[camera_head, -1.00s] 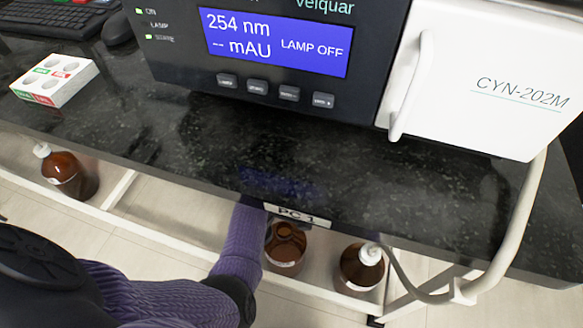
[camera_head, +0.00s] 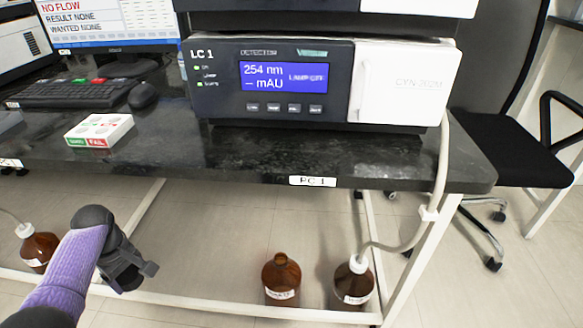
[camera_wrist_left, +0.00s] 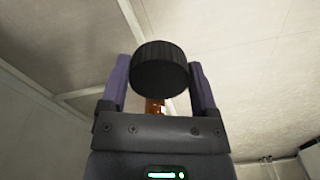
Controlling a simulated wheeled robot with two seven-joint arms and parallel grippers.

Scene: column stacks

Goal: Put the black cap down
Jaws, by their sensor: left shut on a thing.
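In the left wrist view the black cap (camera_wrist_left: 160,70), round with a ribbed side, sits between the two purple fingers of my left gripper (camera_wrist_left: 160,78), which is shut on it. In the head view my left gripper (camera_head: 138,272) is in front of the bench at the lower left, left of an open brown bottle (camera_head: 282,280). I cannot make out the cap there. My right gripper is not in view.
The dark bench top (camera_head: 250,160) carries a detector (camera_head: 268,80), a red and green marked box (camera_head: 98,130), a keyboard (camera_head: 70,93) and a mouse (camera_head: 142,96). White-capped brown bottles stand below at left (camera_head: 38,250) and right (camera_head: 353,283). Bench is clear right of the box.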

